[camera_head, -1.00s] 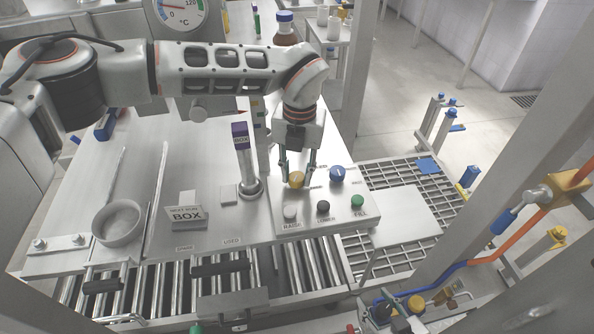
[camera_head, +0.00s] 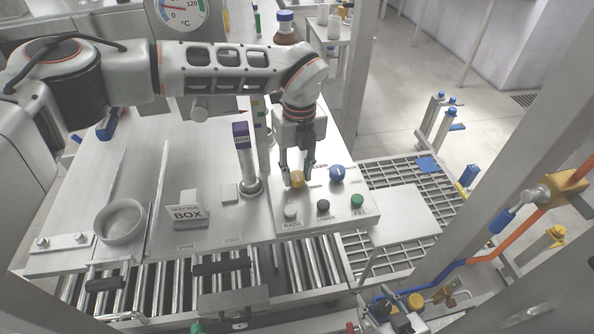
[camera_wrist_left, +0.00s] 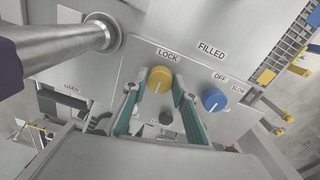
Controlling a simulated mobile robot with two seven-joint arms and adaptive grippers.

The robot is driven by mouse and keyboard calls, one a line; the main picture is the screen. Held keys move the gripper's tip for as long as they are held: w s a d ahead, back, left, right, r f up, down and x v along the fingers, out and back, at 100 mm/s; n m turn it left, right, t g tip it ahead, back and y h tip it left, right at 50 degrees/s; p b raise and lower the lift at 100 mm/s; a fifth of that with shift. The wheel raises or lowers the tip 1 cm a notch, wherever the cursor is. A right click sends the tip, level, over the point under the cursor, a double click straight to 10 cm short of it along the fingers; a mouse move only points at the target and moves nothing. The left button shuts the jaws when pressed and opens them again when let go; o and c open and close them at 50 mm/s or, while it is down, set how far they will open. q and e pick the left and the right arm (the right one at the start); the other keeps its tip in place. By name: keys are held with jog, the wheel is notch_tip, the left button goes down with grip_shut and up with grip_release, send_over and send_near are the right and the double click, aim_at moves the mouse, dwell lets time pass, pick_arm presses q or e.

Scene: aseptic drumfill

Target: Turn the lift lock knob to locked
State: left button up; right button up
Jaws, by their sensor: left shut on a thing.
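The yellow lift lock knob (camera_head: 297,179) sits on the light panel near the front right of the bench, and it shows in the left wrist view (camera_wrist_left: 160,79) below a LOCK label (camera_wrist_left: 168,55). A pale pointer line on its face runs at a slant in the wrist view. My left gripper (camera_head: 296,176) reaches down from above with one finger on each side of the knob, shut on it. In the wrist view its teal-edged fingers (camera_wrist_left: 158,90) flank the knob. My right gripper is not in view.
A blue knob (camera_head: 337,173) is close to the right, with an OFF label in the wrist view. White, black and green (camera_head: 357,201) buttons lie in front. A metal post (camera_head: 246,160) with a purple top stands just left. Rollers (camera_head: 205,275) run along the front.

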aim_at(299, 176)
dwell(0.3)
pick_arm(q)
jog(key=o, duration=1.1)
jog(key=shift+r, duration=0.1)
notch_tip(299, 176, up, 12)
jog(key=shift+d+f, duration=0.1)
jog(key=shift+d, duration=0.05)
